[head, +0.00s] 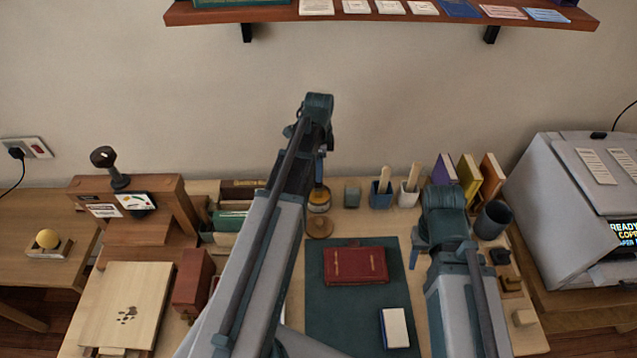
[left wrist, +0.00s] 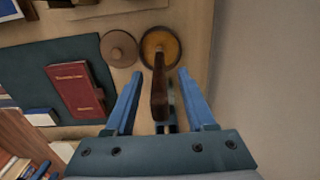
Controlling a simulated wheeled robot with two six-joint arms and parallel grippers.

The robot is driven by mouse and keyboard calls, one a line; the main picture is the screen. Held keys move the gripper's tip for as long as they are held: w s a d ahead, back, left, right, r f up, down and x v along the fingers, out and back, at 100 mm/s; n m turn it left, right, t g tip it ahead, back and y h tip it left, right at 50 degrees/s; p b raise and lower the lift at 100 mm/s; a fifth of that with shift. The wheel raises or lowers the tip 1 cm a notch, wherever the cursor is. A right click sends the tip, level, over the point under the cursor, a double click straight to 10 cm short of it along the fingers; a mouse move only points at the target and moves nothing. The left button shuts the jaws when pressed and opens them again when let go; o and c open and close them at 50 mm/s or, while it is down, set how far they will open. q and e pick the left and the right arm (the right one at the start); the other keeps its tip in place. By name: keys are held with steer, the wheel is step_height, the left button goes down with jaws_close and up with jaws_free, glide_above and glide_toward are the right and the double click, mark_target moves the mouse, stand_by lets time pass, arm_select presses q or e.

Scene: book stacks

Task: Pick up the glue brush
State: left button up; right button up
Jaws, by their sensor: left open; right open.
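The glue brush (left wrist: 159,98) shows in the left wrist view as a dark brown handle rising from the round amber glue pot (left wrist: 160,47). My left gripper (left wrist: 159,78) is open, with one blue finger on each side of the handle; I see gaps on both sides. In the head view my left gripper (head: 320,170) points down above the glue pot (head: 319,200), and the brush is mostly hidden by it. My right gripper (head: 414,255) is open and empty, low over the right side of the desk; its arm partly hides it.
A round wooden lid (head: 319,227) lies beside the pot. A red book (head: 355,266) and a pale book (head: 395,328) lie on the green mat (head: 325,325). Cups with tools (head: 380,198) stand right of the pot. The wall is close behind.

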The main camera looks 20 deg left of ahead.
arm_select(q)
steer(key=shift+f+b, duration=0.45)
steer(key=shift+f, duration=0.5)
arm_select(e)
steer(key=shift+f, duration=0.9)
arm_select(q)
steer(key=shift+r, duration=0.1)
steer(key=shift+c, duration=0.3)
jaws_close()
steer(key=shift+r+p, duration=0.2)
steer(key=shift+p, duration=0.1)
arm_select(e)
steer(key=shift+r, duration=0.25)
